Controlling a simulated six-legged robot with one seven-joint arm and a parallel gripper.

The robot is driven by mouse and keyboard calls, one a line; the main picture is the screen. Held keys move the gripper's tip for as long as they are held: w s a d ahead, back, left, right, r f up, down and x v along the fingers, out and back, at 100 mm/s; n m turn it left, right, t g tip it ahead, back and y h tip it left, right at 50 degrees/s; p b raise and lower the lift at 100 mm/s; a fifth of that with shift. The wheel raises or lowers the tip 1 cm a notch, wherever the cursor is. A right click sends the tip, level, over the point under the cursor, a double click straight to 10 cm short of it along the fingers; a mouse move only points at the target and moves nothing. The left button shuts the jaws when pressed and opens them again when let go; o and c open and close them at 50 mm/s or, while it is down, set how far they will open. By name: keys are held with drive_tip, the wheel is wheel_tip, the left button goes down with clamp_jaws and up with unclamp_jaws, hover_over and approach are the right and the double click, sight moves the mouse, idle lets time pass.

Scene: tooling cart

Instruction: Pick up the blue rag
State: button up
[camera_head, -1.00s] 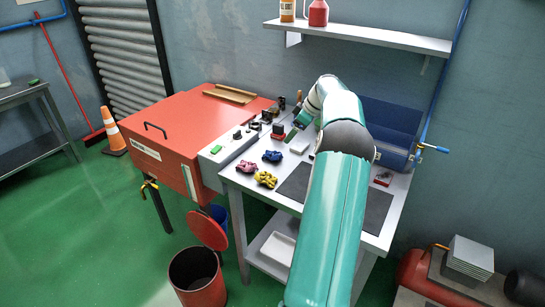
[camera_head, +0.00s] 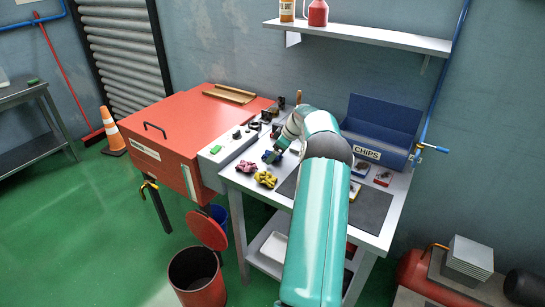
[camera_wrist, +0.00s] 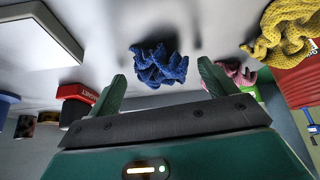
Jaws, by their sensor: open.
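The blue rag (camera_wrist: 160,66) lies crumpled on the light grey cart top. In the wrist view it sits ahead of my gripper (camera_wrist: 160,80), roughly between the two green fingertips in the picture. My gripper is open and empty. Whether the fingers touch the rag cannot be told. In the head view my gripper (camera_head: 271,156) is over the rag's place, and only a small bit of blue shows there. The pink rag (camera_head: 246,167) and the yellow rag (camera_head: 265,179) lie close by on the cart.
In the wrist view a red block (camera_wrist: 76,93) and a white-topped block (camera_wrist: 42,35) stand to the left. The yellow rag (camera_wrist: 285,30) and pink rag (camera_wrist: 236,74) are to the right. A blue CHIPS bin (camera_head: 384,120) stands at the cart's back right.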

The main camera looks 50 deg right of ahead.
drive_tip(key=shift+w+f, duration=0.15)
drive_tip(key=shift+f, duration=0.05)
drive_tip(key=c, duration=1)
drive_tip(key=shift+r, duration=0.15)
drive_tip(key=shift+c, duration=0.4)
drive_tip(key=shift+r, duration=0.55)
drive_tip(key=s+a+r, duration=0.2)
drive_tip(key=s+r, duration=0.2)
drive_tip(key=r, duration=0.3)
drive_tip(key=shift+s+r, duration=0.15)
drive_tip(key=shift+r, duration=0.05)
drive_tip(key=s+a+r, duration=0.1)
drive_tip(key=s, duration=0.1)
drive_tip(key=s+a+r, duration=0.1)
drive_tip(key=s, duration=0.2)
drive_tip(key=s+a+r, duration=0.1)
drive_tip(key=s+r, duration=0.1)
drive_tip(key=shift+s+a, duration=0.2)
drive_tip(key=shift+a, duration=0.1)
drive_tip(key=shift+s+a+r, duration=0.15)
drive_tip(key=shift+s+a, duration=0.1)
drive_tip(key=shift+s, duration=0.25)
